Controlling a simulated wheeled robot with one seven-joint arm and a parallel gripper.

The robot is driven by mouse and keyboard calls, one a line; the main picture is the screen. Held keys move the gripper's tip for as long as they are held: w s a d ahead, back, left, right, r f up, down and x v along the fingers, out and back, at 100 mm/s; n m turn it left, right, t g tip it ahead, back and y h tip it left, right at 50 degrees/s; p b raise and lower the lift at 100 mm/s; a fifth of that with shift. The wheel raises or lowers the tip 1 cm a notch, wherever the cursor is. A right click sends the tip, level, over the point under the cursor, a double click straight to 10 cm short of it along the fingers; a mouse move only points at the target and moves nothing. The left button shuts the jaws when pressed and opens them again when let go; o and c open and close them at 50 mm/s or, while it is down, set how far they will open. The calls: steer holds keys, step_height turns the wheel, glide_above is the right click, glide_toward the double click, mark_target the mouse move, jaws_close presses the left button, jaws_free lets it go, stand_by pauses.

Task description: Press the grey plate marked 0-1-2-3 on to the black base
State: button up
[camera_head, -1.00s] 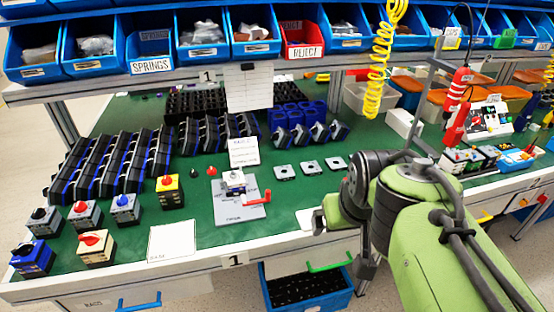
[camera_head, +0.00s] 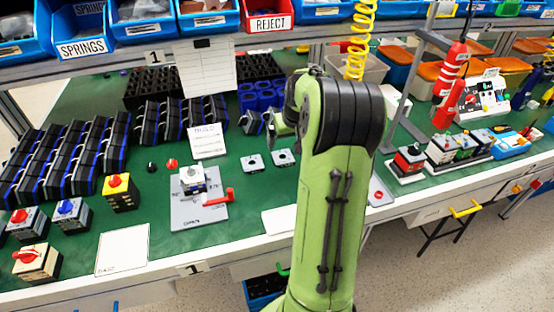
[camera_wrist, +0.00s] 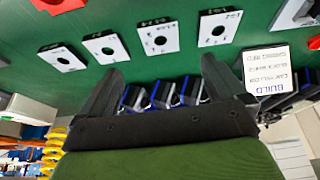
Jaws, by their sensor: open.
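Several grey plates with a central hole lie in a row on the green bench. In the head view two show, a left plate (camera_head: 252,163) and a right plate (camera_head: 285,158); my arm hides others. In the wrist view the row includes a plate (camera_wrist: 158,36) and another plate (camera_wrist: 219,28). Their markings are too small to read. A small pale and dark block (camera_head: 192,179) sits on the grey fixture (camera_head: 186,211); I cannot tell clearly whether it is the black base. My gripper (camera_wrist: 161,68) is open and empty, above the bench near the plates. My arm mostly hides it in the head view.
A red lever (camera_head: 219,196) sticks out at the fixture's right. A BUILD card (camera_head: 208,140) stands behind it. Rows of black and blue blocks (camera_head: 75,160) fill the left. Finished switches (camera_head: 120,191) stand front left. Blue bins hang above. A yellow coiled hose (camera_head: 357,40) hangs behind my arm.

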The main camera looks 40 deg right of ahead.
steer(key=b, duration=0.1)
glide_toward(282, 159)
steer(key=shift+w+d+f, duration=0.25)
steer(key=shift+f, duration=0.25)
steer(key=b+x, duration=0.2)
steer(key=x, duration=0.3)
steer(key=shift+a+f, duration=0.15)
steer(key=shift+f, duration=0.1)
steer(key=shift+r, duration=0.25)
steer(key=c, duration=1.1)
